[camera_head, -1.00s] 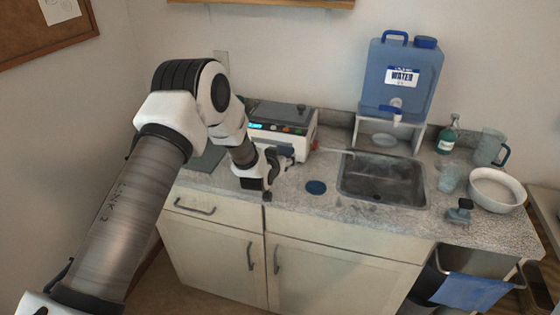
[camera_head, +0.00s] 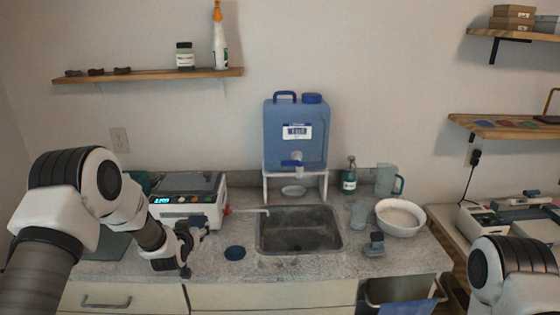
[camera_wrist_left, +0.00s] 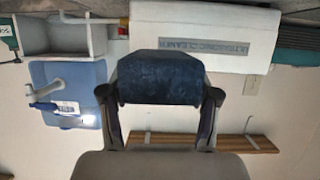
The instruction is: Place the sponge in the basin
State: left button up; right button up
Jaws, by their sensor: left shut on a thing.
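My left gripper (camera_head: 192,245) is over the counter, left of the sink and in front of the ultrasonic cleaner. It is shut on a dark blue block, the sponge (camera_wrist_left: 160,77), which shows between its two fingers in the left wrist view. In the head view only a small part of the sponge (camera_head: 199,221) shows at the gripper. The metal sink basin (camera_head: 300,232) is set in the counter to the right of the gripper and looks empty. A white round bowl (camera_head: 400,217) stands farther right. My right gripper is out of view; only part of its arm shows.
The ultrasonic cleaner (camera_head: 187,200) stands behind the gripper. A blue water jug (camera_head: 296,135) stands on a white stand behind the sink. A soap bottle (camera_head: 349,177), pitcher (camera_head: 386,180) and brush-like item (camera_head: 375,243) are right.

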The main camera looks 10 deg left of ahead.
pick_arm(q)
jog(key=shift+m+h, duration=0.8)
jog(key=shift+h, duration=0.1)
jog(key=d, duration=0.2)
jog(key=s+d+f, duration=0.1)
jog(key=d, duration=0.2)
jog(key=s+d+f, duration=0.1)
jog(key=d, duration=0.2)
jog(key=shift+f, duration=0.15)
jog(key=shift+m+h, duration=0.4)
jog(key=s+d+f, duration=0.1)
jog(key=d, duration=0.1)
jog(key=s+d, duration=0.2)
jog(key=s+d+f, duration=0.1)
jog(key=s+d, duration=0.1)
jog(key=shift+f+b, duration=0.3)
jog(key=shift+b, duration=0.1)
jog(key=s, duration=0.2)
jog(key=s+d, duration=0.1)
jog(key=s, duration=0.2)
jog(key=s+d, duration=0.1)
jog(key=s, duration=0.1)
jog(key=shift+s+d, duration=0.25)
jog(key=shift+s, duration=0.4)
jog(key=s+f, duration=0.1)
jog(key=s, duration=0.4)
jog(key=s+f, duration=0.1)
jog(key=s, duration=0.1)
jog(key=shift+s+f, duration=0.35)
jog(key=shift+s, duration=0.05)
